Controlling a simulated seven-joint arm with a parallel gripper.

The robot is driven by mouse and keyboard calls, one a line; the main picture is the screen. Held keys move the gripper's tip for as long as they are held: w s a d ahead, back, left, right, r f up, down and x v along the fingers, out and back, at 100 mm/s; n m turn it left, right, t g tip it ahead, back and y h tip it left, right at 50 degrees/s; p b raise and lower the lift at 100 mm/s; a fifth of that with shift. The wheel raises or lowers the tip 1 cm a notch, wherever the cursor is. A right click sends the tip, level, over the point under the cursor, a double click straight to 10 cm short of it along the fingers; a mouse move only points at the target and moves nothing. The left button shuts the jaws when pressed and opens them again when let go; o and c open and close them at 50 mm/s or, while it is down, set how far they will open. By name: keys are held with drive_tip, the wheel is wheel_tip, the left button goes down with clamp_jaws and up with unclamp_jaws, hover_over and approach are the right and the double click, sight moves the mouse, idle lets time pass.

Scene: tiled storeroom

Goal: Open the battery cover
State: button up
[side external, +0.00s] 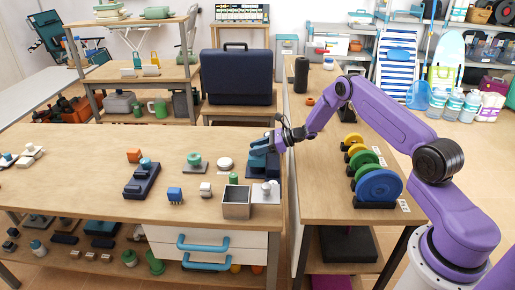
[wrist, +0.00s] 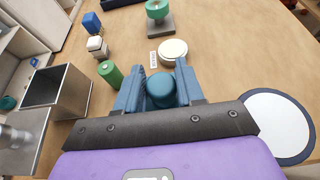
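My gripper (wrist: 160,72) has two blue fingers standing apart. A blue rounded part (wrist: 160,90) shows in the gap between them in the wrist view. I cannot tell whether the fingers touch it. In the side view my gripper (side external: 266,146) is low over the right end of the table, at a blue stepped body (side external: 263,168). I cannot make out a separate battery cover; the fingers hide part of this spot. A green battery-like cylinder (wrist: 110,72) stands beyond the left finger, and also shows in the side view (side external: 233,178). A white round disc (wrist: 172,50) lies just past the fingertips.
An open metal box (wrist: 60,88) stands to the left in the wrist view. A white disc with a dark rim (wrist: 278,122) lies at the right. A blue block (side external: 174,194), a white block (side external: 205,189) and a dark blue device (side external: 141,182) stand farther left on the table (side external: 90,195).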

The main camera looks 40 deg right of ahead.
sight(257, 159)
clamp_jaws()
drive_tip(key=shift+s+a, duration=2.65)
drive_tip(key=shift+s, duration=0.05)
drive_tip(key=o, duration=0.8)
unclamp_jaws()
drive_tip(key=shift+d, duration=0.1)
drive_tip(key=v, duration=1.7)
drive_tip(key=shift+s+r, duration=0.1)
drive_tip(key=shift+r, duration=0.05)
